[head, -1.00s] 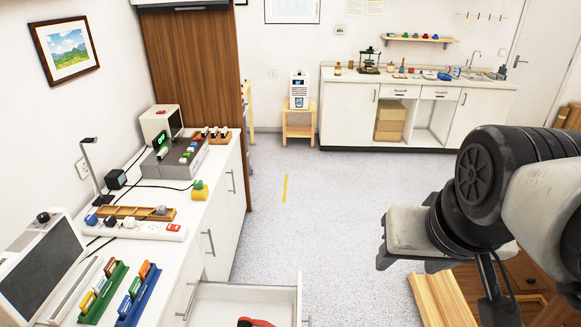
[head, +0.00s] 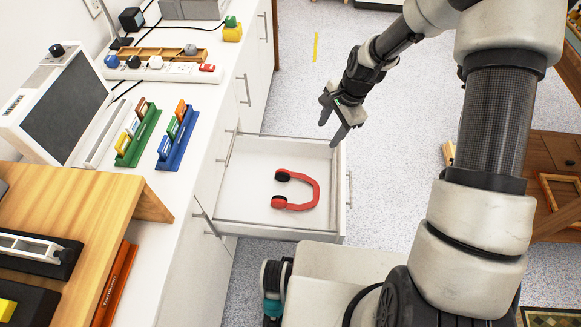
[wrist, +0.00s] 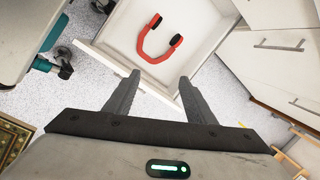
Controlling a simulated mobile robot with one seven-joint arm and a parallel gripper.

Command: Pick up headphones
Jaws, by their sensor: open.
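Red headphones (head: 312,190) with black ear pads lie flat in an open white drawer (head: 240,213), the band curving toward the right. In the wrist view the headphones (wrist: 147,50) lie beyond my fingertips, with the ear cups at the far side. My gripper (head: 333,126) hangs above the drawer's far right corner in the head view, apart from the headphones. It is open and empty, and its two fingers (wrist: 160,85) show spread in the wrist view.
The drawer juts from a white counter. The counter bears a grey-screened device (head: 62,118), a green rack (head: 138,135), a blue rack (head: 176,137), a power strip (head: 160,69) and a wooden stand (head: 90,200). Grey floor is clear beyond the drawer. A wooden table (head: 556,165) stands at right.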

